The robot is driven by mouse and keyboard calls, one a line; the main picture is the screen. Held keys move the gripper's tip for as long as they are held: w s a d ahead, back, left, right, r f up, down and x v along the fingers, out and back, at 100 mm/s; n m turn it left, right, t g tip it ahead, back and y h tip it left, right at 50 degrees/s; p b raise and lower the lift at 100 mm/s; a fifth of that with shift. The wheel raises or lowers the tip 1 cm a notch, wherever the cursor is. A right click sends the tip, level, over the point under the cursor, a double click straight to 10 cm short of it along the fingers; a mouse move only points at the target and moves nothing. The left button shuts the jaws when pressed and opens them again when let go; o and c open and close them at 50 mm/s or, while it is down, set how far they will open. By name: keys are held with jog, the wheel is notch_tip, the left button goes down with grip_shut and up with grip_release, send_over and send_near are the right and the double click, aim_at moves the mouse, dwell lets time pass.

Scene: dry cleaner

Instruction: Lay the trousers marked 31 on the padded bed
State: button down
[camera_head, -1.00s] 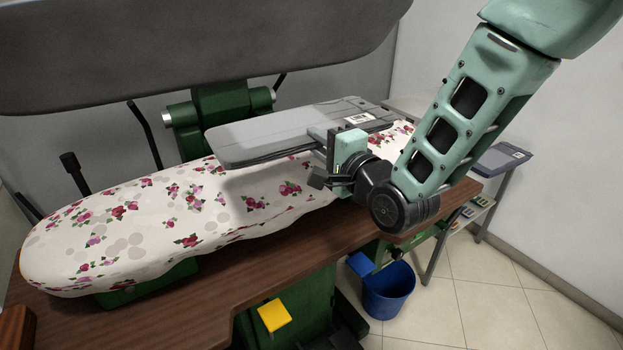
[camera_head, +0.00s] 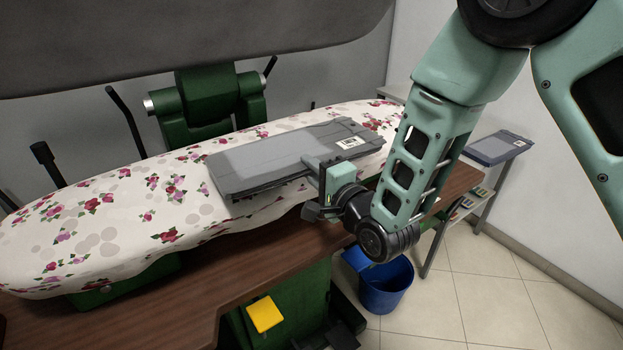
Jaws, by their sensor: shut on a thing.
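The folded grey trousers (camera_head: 265,155) lie flat, with a white barcode tag (camera_head: 350,142) near their right end; I cannot read a number on it. My gripper (camera_head: 318,172) is shut on the near edge of the trousers. The padded bed (camera_head: 110,217) has a white cover with red and pink flowers. The trousers are over its middle and right part, very low, and seem to rest on it; the contact underneath is hidden. My gripper and wrist hide part of the bed's near edge.
The large grey press head (camera_head: 180,40) hangs open above the bed. A brown wooden table edge (camera_head: 230,270) runs along the front. Another folded grey-blue garment (camera_head: 495,148) with a tag lies on a side stand at right. A blue bin (camera_head: 385,287) stands on the floor.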

jog(key=shift+f, duration=1.35)
jog(key=shift+f, duration=0.15)
jog(key=c, duration=1.3)
grip_release()
jog(key=p+v, duration=0.2)
jog(key=v, duration=1)
jog(key=shift+p, duration=0.35)
